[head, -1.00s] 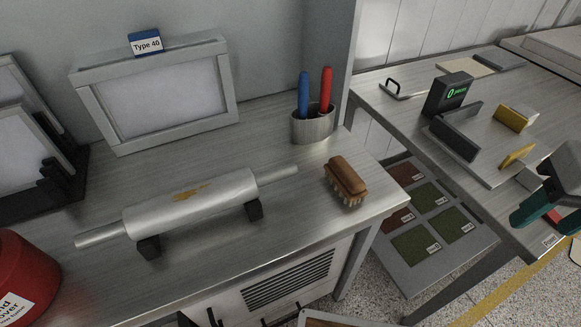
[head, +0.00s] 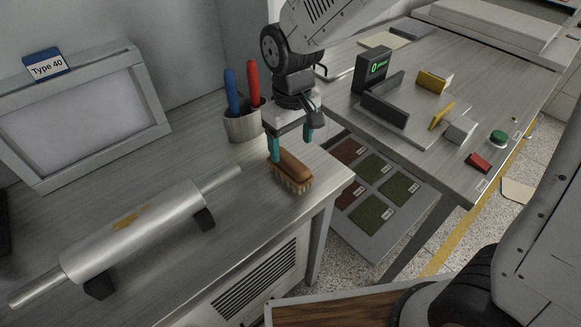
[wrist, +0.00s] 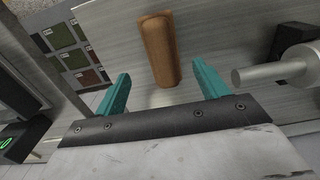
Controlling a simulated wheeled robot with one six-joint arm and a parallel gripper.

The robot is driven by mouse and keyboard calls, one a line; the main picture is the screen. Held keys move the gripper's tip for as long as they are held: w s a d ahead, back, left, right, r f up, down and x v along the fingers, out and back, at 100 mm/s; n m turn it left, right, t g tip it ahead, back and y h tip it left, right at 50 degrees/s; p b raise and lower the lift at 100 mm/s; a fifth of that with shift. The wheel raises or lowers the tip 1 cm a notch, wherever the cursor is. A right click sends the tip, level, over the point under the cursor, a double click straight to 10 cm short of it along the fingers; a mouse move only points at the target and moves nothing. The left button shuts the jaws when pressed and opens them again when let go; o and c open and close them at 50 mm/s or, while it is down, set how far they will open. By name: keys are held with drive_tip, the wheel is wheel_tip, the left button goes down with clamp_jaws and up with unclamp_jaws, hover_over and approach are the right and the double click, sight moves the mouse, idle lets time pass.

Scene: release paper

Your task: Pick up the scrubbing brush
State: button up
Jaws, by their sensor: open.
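The scrubbing brush (head: 290,173) has a brown wooden back and pale bristles. It rests bristles down near the right end of the grey bench (head: 203,258). My gripper (head: 291,147) is open with teal fingers, above and just behind the brush in the head view. In the wrist view the brush (wrist: 160,50) lies ahead of the fingertips, lined up between the two fingers of my gripper (wrist: 160,84). Nothing is held. Its bristles are hidden in the wrist view.
A metal roller (head: 133,231) on black supports lies left of the brush. A metal cup (head: 242,125) with blue and red handled tools stands behind it. A framed panel (head: 165,130) stands at the back left. A second table (head: 433,165) is at the right, past a gap.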

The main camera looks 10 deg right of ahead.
sight(290, 159)
drive_tip(key=shift+w+a+f, duration=0.1)
drive_tip(key=shift+a+f, duration=0.1)
drive_tip(key=shift+f, duration=0.3)
wheel_tip(290, 159, down, 7)
drive_tip(key=shift+f, duration=0.1)
drive_tip(key=c, duration=1.1)
